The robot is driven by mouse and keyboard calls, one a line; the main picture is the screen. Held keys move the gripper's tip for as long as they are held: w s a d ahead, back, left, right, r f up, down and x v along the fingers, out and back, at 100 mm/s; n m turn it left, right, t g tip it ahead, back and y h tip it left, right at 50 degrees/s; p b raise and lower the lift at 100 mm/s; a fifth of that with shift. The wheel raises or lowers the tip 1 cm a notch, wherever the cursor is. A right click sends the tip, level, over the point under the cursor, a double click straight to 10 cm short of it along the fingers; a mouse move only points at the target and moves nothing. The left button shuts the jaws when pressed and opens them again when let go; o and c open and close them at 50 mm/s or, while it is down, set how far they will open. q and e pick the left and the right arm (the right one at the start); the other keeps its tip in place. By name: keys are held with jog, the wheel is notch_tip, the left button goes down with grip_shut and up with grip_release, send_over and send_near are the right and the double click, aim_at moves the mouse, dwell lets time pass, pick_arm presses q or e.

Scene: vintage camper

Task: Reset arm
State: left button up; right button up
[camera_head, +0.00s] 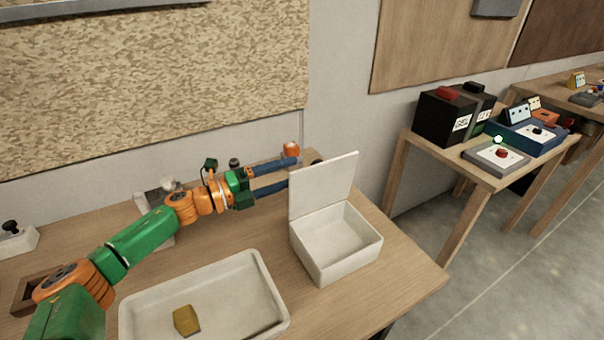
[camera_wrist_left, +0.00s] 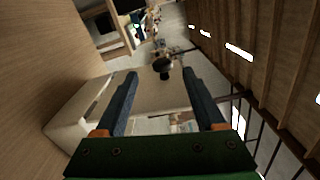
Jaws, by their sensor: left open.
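My left arm reaches in from the left over the wooden table. My left gripper (camera_head: 293,174) is open with its two blue fingers apart and nothing visible held between them. Its tips are just left of the raised lid (camera_head: 325,183) of a white box (camera_head: 335,257). In the left wrist view the open fingers (camera_wrist_left: 160,74) point toward a round black knob (camera_wrist_left: 163,65) ahead of them, with the pale lid surface below it. The box stands open and looks empty inside. My right gripper is not in view.
A white tray (camera_head: 270,280) holding a yellowish block (camera_head: 186,320) lies at the table's front. An orange-topped object (camera_head: 291,149) stands behind the gripper. A wall rises behind the table. A second table (camera_head: 470,172) at the right carries dark boxes (camera_head: 447,117) and button panels.

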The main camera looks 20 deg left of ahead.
pick_arm(q)
jog(key=shift+s+a, duration=0.15)
jog(key=shift+s, duration=0.15)
